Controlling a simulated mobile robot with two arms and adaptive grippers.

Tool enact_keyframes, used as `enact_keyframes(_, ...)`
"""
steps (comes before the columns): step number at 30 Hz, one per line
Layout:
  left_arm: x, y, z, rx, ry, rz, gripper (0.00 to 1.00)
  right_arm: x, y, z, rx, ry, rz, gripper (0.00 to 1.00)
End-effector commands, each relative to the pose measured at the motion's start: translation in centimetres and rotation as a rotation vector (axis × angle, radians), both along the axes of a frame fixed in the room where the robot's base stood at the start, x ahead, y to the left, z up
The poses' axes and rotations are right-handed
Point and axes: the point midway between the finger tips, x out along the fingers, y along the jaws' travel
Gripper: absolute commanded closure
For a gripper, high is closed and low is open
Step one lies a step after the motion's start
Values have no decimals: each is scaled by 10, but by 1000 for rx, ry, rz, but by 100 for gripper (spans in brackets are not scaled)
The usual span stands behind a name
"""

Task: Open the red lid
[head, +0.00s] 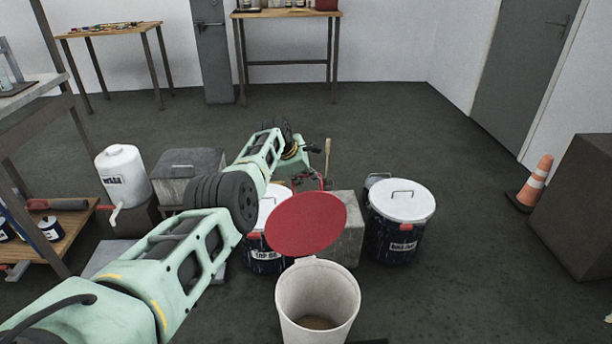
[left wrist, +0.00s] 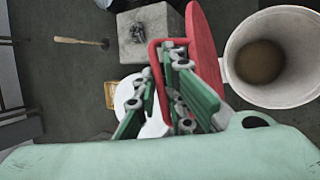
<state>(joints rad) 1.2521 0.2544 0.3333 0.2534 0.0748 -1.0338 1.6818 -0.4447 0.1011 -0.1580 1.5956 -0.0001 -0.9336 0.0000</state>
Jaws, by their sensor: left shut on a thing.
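The red lid (head: 306,224) is a round disc, raised and tilted at the far side of the white bin (head: 340,288). The bin's mouth is uncovered and its brownish inside shows. In the left wrist view the lid (left wrist: 203,45) stands edge-on beside the open bin (left wrist: 233,60). My left gripper (left wrist: 163,65) is shut on the lid's red loop handle (left wrist: 153,55). In the head view my left arm reaches over from the left, and the gripper (head: 320,183) is partly hidden behind the lid. My right gripper is not in view.
A dark bucket with a white lid (head: 400,201) stands right of the red lid. Another dark bucket (head: 264,258) is partly hidden behind my arm. A concrete block (head: 352,228) stands between them. A traffic cone (head: 536,183) is at the right. Floor at front right is clear.

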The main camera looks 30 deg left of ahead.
Motion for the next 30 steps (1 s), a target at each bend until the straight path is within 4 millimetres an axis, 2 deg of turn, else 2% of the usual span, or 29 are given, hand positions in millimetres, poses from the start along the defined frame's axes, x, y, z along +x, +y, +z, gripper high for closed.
enact_keyframes(1,-6,-3,-13,0,24,-6,100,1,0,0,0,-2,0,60)
enact_keyframes(17,-6,-3,-13,-1,23,-7,100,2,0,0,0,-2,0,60)
enact_keyframes(30,-6,-4,-13,-1,23,-6,100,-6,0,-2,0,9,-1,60)
